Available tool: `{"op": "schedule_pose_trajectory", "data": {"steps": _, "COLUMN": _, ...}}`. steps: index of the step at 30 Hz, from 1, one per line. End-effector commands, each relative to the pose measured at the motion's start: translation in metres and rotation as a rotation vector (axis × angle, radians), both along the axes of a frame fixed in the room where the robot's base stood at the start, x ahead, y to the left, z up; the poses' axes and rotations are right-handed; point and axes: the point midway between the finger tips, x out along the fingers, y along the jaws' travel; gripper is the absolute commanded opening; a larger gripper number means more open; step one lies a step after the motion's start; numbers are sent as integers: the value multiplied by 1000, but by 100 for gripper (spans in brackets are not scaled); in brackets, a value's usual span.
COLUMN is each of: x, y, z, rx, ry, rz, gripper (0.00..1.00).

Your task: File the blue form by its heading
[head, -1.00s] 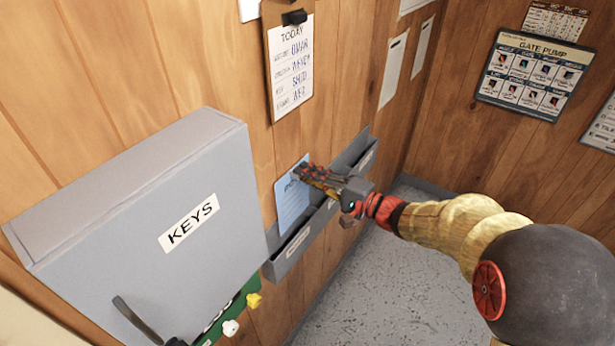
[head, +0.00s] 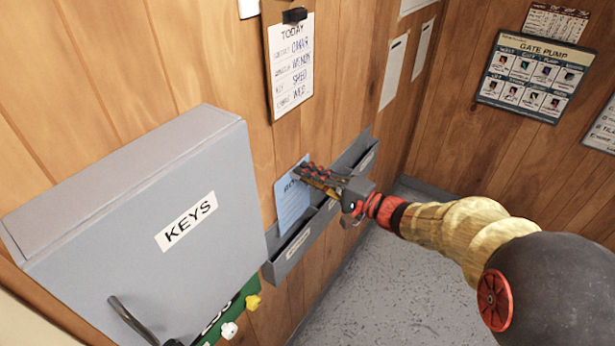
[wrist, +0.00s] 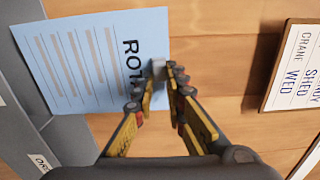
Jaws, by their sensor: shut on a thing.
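The blue form (head: 292,205) is upright near the wood wall, its lower end at the left part of the grey wall rack (head: 273,268). I cannot tell whether that end is inside the pocket or just above it. My gripper (head: 306,174) is shut on the form's top edge. In the wrist view the form (wrist: 85,65) has ruled lines and a dark heading starting "ROT"; a finger of my gripper (wrist: 160,75) hides the rest. The rack (wrist: 75,140) has several labelled pockets; one label (wrist: 42,162) starts "OR", and the others are unreadable.
A grey KEYS cabinet (head: 135,225) juts out left of the rack. A TODAY clipboard (head: 290,65) hangs above it and also shows in the wrist view (wrist: 296,68). A GATE PUMP poster (head: 533,76) is on the right wall. Floor (head: 375,290) below is clear.

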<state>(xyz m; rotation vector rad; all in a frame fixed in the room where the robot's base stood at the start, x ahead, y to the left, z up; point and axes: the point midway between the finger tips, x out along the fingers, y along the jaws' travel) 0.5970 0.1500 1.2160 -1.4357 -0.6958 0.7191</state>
Motion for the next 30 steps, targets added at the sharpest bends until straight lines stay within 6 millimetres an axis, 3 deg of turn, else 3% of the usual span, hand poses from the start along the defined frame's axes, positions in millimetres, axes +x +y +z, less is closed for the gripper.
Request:
{"op": "schedule_pose_trajectory", "data": {"steps": 11, "x": 0, "y": 0, "z": -1, "rx": -1, "ry": -1, "rz": 0, "gripper": 0}}
{"op": "schedule_pose_trajectory", "data": {"steps": 30, "x": 0, "y": 0, "z": -26, "rx": -1, "ry": -1, "rz": 0, "gripper": 0}}
